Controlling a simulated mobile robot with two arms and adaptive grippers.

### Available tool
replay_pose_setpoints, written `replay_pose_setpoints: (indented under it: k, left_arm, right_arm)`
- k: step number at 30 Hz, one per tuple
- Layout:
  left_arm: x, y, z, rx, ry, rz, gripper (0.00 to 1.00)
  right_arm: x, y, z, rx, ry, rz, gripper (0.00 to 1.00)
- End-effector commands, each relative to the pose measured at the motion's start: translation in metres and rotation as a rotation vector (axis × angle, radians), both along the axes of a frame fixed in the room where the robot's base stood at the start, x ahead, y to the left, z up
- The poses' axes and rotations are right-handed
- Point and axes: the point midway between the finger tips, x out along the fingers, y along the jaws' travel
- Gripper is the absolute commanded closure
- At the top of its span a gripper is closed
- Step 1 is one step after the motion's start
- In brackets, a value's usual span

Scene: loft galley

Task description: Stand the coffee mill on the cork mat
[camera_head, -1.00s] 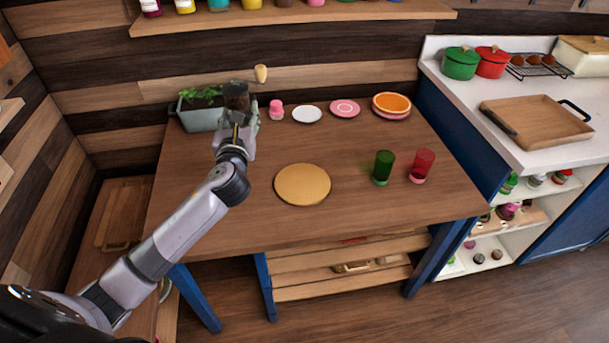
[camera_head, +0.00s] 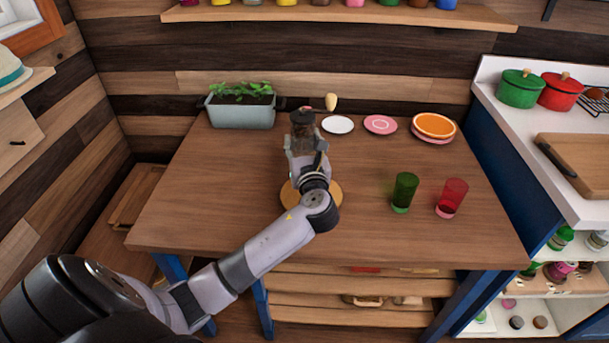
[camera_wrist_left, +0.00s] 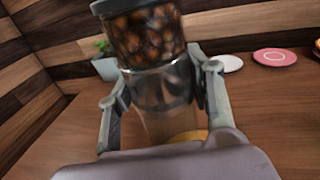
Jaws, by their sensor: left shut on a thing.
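The coffee mill (camera_head: 302,131) has a dark top, a crank with a pale knob, and a clear body. In the left wrist view the mill (camera_wrist_left: 150,38) shows dark beans in its upper part and stands between the two fingers. My left gripper (camera_head: 305,150) is shut on it. The round cork mat (camera_head: 331,203) lies on the table, largely hidden behind my left wrist. The mill appears behind the mat in the head view; its base is hidden there, so I cannot tell its height above the table. My right gripper is not in view.
A planter (camera_head: 241,112) stands at the back left. A green glass (camera_head: 404,192) and a red glass (camera_head: 451,198) stand right of the mat.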

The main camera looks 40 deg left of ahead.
Motion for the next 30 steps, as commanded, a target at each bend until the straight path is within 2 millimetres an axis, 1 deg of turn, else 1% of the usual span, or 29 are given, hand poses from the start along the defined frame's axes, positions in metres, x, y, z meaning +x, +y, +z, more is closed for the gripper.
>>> replay_pose_setpoints:
  k: [1, 4, 6, 11, 18, 21, 30]
  left_arm:
    - [0.0, 0.0, -0.014, 0.003, 0.001, 0.001, 0.95]
    - [0.0, 0.0, -0.033, 0.003, 0.0, 0.0, 0.95]
    - [0.0, 0.0, -0.042, 0.002, -0.002, 0.0, 0.95]
    - [0.0, 0.0, -0.053, 0.001, -0.003, 0.0, 0.95]
    - [0.0, 0.0, -0.087, 0.002, -0.002, 0.0, 0.95]
    - [0.0, 0.0, -0.092, 0.002, -0.002, -0.001, 0.95]
    - [0.0, 0.0, -0.093, 0.001, -0.004, 0.0, 0.95]
  right_arm:
    - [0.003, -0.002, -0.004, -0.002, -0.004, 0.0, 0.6]
    - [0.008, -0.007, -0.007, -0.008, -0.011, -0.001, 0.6]
    - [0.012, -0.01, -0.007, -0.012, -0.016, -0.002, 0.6]
    - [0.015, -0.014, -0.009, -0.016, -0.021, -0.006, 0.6]
    - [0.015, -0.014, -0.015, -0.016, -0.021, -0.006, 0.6]
    - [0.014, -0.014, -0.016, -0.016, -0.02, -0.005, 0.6]
    - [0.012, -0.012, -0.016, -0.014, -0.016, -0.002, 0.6]
